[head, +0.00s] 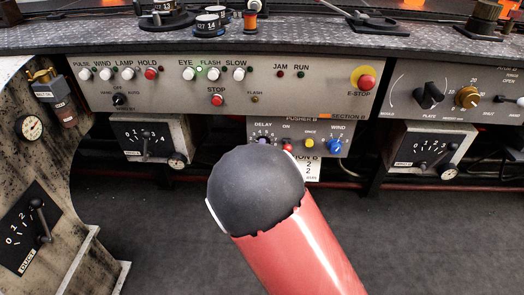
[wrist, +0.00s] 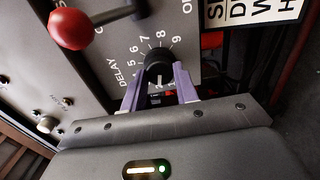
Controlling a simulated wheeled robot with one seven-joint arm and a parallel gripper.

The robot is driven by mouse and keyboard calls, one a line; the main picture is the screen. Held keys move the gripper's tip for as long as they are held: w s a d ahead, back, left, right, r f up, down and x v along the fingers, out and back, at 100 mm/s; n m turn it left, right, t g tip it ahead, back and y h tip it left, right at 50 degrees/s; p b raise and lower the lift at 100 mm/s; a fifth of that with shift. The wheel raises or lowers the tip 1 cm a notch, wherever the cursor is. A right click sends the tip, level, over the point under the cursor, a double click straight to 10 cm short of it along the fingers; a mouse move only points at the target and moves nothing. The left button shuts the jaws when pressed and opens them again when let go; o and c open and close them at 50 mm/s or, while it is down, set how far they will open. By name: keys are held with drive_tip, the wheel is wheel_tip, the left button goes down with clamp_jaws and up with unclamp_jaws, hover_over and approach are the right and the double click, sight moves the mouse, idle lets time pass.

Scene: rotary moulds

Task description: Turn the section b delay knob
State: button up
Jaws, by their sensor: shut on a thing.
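The delay knob (wrist: 158,62) is a black round knob on a grey plate marked DELAY, with numbers around it, in the wrist view. My gripper (wrist: 158,74) has its two purple fingers on either side of the knob, shut on it. In the head view the section B panel (head: 322,134) carries the labels DELAY, ON, SINCE and WIND. My black and red arm stands in front of the panel's lower left there and hides most of the delay knob and my gripper.
A red ball-ended lever (wrist: 72,28) stands out close to the knob in the wrist view. In the head view, a blue wind knob (head: 335,146) is on the same panel. A red E-stop button (head: 366,82) is above right. Dial boxes flank the panel.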

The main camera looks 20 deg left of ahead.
drive_tip(key=o, duration=1)
drive_tip(key=shift+s, duration=0.1)
drive_tip(key=v, duration=0.7)
drive_tip(key=shift+s, duration=0.35)
drive_tip(key=shift+d, duration=0.1)
